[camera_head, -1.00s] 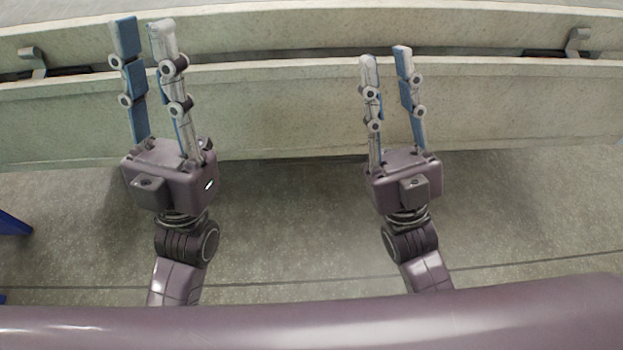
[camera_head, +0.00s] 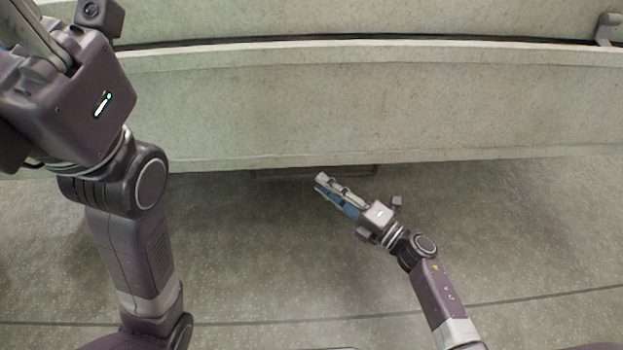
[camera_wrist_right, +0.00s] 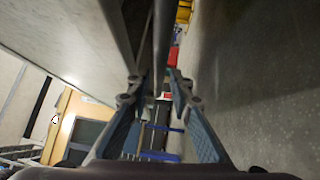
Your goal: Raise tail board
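The tail board (camera_head: 400,105) is a long pale beige panel across the upper half of the head view, hanging with its lower edge above the floor. My right gripper (camera_head: 320,184) is low, just in front of and below that lower edge, pointing up and left.
A dark bar (camera_head: 315,173) shows beneath the board's lower edge. A metal latch (camera_head: 608,27) sits at the upper right, by a dark gap above the board. The grey floor (camera_head: 530,250) in front is clear. A yellow-framed cabinet (camera_wrist_right: 62,125) shows in the right wrist view.

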